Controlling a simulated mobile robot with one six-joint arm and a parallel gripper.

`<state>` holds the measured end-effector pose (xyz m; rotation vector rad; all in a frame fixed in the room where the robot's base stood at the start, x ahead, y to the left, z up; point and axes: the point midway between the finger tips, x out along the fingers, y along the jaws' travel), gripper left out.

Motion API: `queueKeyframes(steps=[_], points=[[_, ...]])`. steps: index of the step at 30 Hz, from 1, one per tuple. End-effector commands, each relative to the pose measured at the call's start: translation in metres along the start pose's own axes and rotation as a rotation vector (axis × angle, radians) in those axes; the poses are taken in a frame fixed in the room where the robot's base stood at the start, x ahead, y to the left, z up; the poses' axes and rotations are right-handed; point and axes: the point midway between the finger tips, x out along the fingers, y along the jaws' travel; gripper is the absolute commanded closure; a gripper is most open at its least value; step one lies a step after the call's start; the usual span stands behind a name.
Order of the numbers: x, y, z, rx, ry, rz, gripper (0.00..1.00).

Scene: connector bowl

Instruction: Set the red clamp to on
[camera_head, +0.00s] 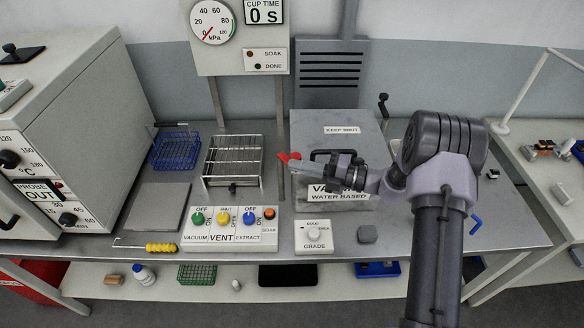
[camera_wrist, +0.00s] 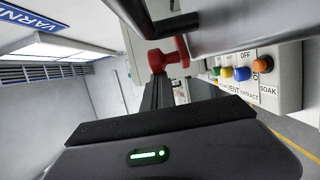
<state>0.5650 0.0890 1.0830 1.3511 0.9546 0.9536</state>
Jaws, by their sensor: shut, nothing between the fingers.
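The red clamp (camera_head: 287,157) shows at the left edge of the grey varnish tank (camera_head: 372,130). In the wrist view the red clamp (camera_wrist: 168,58) is large, just beyond my fingertips, with a rounded knob end to the right. My gripper (camera_head: 297,167) reaches in from the right, with its tips at or very near the clamp. It is shut and empty. In the wrist view my dark fingers (camera_wrist: 161,88) end right below the clamp, and I cannot tell if they touch it. The clamp's mount is partly hidden.
A control box (camera_head: 231,229) with coloured knobs and a grade dial box (camera_head: 313,235) stand on the bench front. A wire rack (camera_head: 233,160) stands left of the tank. A black handle (camera_wrist: 183,24) lies close above the clamp in the wrist view.

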Motion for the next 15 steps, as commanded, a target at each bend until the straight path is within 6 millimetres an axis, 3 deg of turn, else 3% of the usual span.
queueKeyframes(steps=[15], points=[[-0.012,0.001,0.018,0.000,-0.004,0.001,1.00]])
